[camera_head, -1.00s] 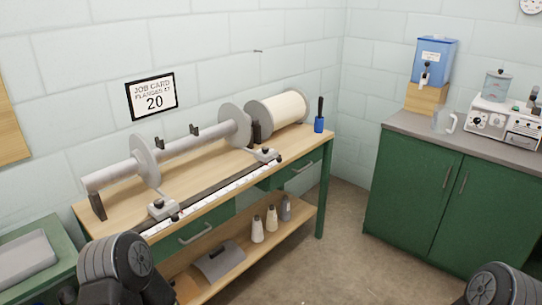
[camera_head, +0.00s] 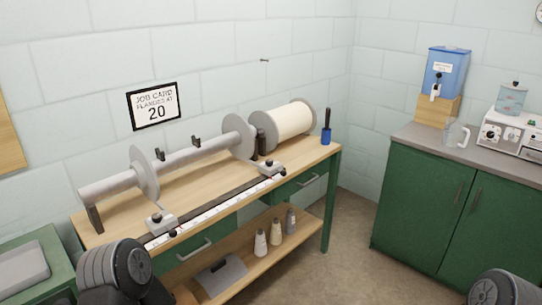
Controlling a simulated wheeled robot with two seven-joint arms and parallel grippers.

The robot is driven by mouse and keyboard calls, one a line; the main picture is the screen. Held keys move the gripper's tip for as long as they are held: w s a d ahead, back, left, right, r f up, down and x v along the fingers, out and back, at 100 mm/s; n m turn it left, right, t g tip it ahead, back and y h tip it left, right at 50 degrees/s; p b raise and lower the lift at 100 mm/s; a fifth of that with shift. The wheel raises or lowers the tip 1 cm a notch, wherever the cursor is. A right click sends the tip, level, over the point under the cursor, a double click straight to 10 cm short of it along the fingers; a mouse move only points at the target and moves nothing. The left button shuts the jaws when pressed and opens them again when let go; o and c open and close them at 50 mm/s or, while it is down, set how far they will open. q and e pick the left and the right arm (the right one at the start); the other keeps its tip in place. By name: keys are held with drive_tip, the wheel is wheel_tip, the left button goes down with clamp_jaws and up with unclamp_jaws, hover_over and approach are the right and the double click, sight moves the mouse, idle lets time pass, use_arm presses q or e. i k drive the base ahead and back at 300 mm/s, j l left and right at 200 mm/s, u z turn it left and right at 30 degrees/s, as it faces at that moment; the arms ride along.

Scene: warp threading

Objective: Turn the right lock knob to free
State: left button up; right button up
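The right lock knob looks like the small dark knob on the right grey block (camera_head: 270,168), which sits on the bench rail by the right flange (camera_head: 238,137). A matching left block (camera_head: 161,222) with a dark knob sits by the left flange (camera_head: 144,173). The knobs are too small to tell how they are turned. A white ruler strip (camera_head: 215,211) runs along the bench front. My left arm shows at the lower left and my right arm at the lower right, both well apart from the blocks. Neither gripper's fingers are in view.
The wooden bench (camera_head: 325,148) stands along the wall, with a white warp roll (camera_head: 293,121) and a blue cup with a brush (camera_head: 326,136) on it. A green cabinet (camera_head: 420,200) stands at the right. Bare floor (camera_head: 345,240) lies between them.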

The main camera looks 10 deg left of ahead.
sight(269, 161)
drive_tip(key=i+l+u, duration=0.35)
drive_tip(key=i+l, duration=0.35)
drive_tip(key=i, duration=0.25)
drive_tip(key=i+l+u, duration=0.35)
drive_tip(key=i+l, duration=0.5)
drive_tip(key=l, duration=0.15)
